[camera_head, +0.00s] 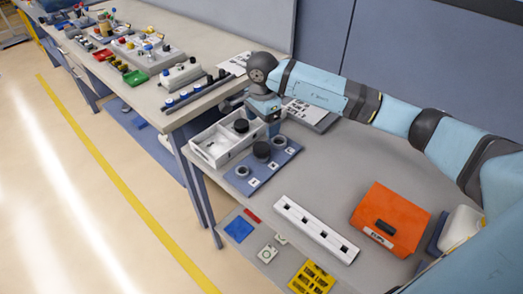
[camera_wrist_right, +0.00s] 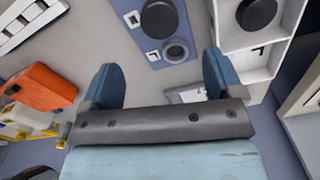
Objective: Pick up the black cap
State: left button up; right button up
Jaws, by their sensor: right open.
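One black cap (camera_head: 241,125) lies in the white tray (camera_head: 205,150), near its right end, and shows as a black disc (camera_wrist_right: 257,12) in the wrist view. Another round black piece (camera_head: 261,149) sits on the blue plate (camera_head: 258,184) between two grey rings; it also shows in the wrist view (camera_wrist_right: 159,18). My right gripper (camera_head: 268,112) is just behind the tray's right end and the plate. In the wrist view its two blue fingers stand wide apart with nothing between them (camera_wrist_right: 160,80). My left gripper is not in view.
A white slotted rail (camera_head: 316,230), an orange box (camera_head: 390,219) and a yellow holder (camera_head: 312,278) are nearer the front. A dark rail with blue-topped parts (camera_head: 197,95) is left of the tray. Bare grey tabletop lies between plate and orange box.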

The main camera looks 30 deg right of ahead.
aim_at(263, 146)
notch_tip(263, 146, down, 6)
notch_tip(263, 146, down, 5)
jog(key=shift+r+p, duration=0.1)
jog(key=shift+p, duration=0.6)
jog(key=shift+d+f, duration=0.1)
jog(key=shift+f, duration=0.1)
jog(key=c, duration=1.1)
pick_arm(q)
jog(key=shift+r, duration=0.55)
pick_arm(e)
jog(key=shift+r, duration=0.15)
